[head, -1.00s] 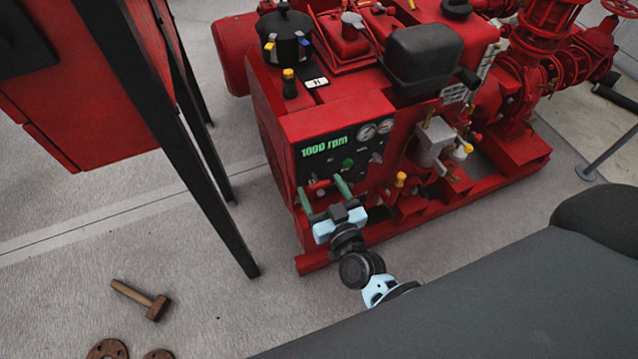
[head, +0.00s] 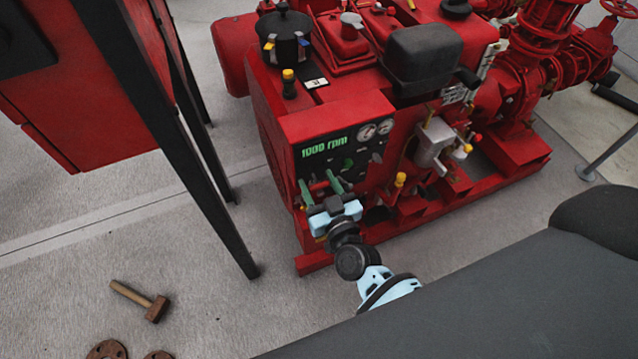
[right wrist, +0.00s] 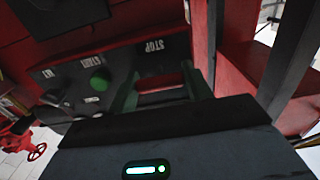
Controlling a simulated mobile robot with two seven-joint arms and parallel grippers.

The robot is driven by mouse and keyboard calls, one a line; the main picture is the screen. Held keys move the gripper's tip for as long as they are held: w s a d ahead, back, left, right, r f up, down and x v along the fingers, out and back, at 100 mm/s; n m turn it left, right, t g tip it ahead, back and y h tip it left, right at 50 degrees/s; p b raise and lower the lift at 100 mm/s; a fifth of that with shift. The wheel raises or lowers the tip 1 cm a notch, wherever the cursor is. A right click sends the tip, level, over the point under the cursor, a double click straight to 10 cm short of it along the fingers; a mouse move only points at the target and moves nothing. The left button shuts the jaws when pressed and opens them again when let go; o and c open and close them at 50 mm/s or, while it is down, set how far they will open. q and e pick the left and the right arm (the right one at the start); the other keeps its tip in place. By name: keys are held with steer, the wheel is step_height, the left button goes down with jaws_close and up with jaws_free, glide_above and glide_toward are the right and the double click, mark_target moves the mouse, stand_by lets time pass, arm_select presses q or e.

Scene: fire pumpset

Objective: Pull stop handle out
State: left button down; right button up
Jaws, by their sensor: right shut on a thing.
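The control panel (head: 345,150) is on the red pump set's near end, with a green "1000 rpm" readout. In the right wrist view the STOP label (right wrist: 155,45) appears upside down, with a red handle (right wrist: 160,91) near it. My right gripper (head: 320,187) is at the panel's lower left, its green fingers on either side of the handle. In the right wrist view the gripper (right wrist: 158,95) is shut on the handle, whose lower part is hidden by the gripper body. My left gripper is not in view.
A red cabinet (head: 75,110) on black legs stands at the left. A green START button (right wrist: 99,79) is beside the STOP label. A hammer (head: 142,300) and rusty flanges (head: 107,349) lie on the floor at the lower left. The floor between cabinet and pump set is clear.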

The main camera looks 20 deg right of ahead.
steer(key=shift+s+p, duration=0.65)
steer(key=shift+s, duration=0.45)
steer(key=o, duration=1.3)
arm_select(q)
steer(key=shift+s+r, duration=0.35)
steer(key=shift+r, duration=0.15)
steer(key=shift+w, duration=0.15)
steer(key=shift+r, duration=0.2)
arm_select(e)
steer(key=s, duration=0.7)
steer(key=shift+s+d, duration=0.15)
steer(key=shift+s, duration=0.25)
